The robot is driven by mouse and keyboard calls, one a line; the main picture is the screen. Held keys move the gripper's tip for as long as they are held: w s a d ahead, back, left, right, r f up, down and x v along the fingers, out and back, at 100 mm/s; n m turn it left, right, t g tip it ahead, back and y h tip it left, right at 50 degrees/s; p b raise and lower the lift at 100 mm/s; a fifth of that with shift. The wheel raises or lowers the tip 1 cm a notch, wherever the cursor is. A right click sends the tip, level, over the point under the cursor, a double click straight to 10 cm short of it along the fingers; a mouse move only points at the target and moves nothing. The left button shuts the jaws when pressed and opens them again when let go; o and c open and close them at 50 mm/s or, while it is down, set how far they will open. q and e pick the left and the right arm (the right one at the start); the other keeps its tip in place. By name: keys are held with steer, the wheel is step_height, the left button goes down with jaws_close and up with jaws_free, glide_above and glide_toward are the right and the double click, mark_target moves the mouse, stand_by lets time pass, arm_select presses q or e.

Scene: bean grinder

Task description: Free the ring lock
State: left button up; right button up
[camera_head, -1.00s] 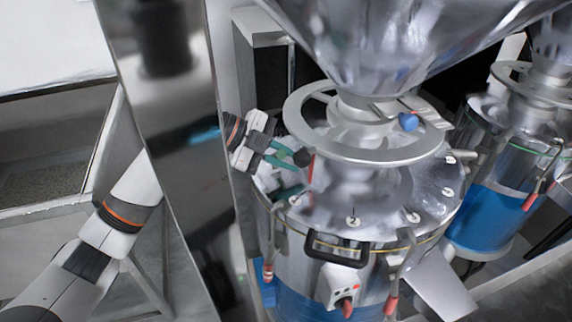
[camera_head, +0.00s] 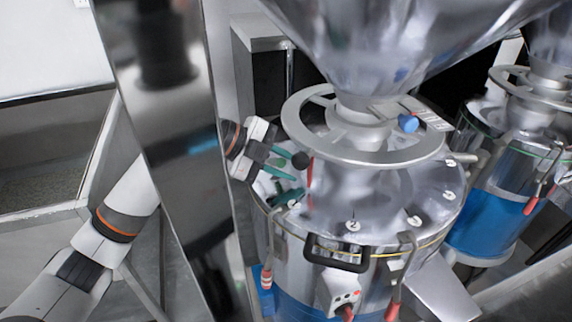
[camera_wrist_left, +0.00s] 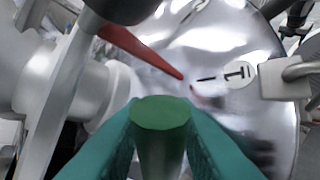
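The silver ring (camera_head: 363,157), a spoked wheel around the grinder's neck, sits above the domed steel lid (camera_head: 375,205). A black ball knob (camera_head: 301,160) and a red pointer (camera_head: 310,172) are at its left side. My left gripper (camera_head: 288,163) comes in from the left, its teal fingers spread, with the tips close to the knob. In the left wrist view, the knob (camera_wrist_left: 125,8) and red pointer (camera_wrist_left: 140,48) lie ahead, above the fingertips. My right gripper is not in view.
A steel hopper (camera_head: 400,45) hangs above the ring. Clamps with red grips (camera_head: 393,310) and a black handle (camera_head: 336,253) surround the drum. A shiny post (camera_head: 165,140) stands in front of my left arm. A second grinder (camera_head: 505,170) is at right.

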arm_select(q)
steer(key=shift+a+r, duration=0.2)
steer(key=shift+a, duration=0.1)
steer(key=b+v, duration=0.2)
steer(key=v, duration=0.9)
steer(key=shift+s+a+r, duration=0.1)
steer(key=shift+s, duration=0.05)
steer(key=shift+c, duration=0.3)
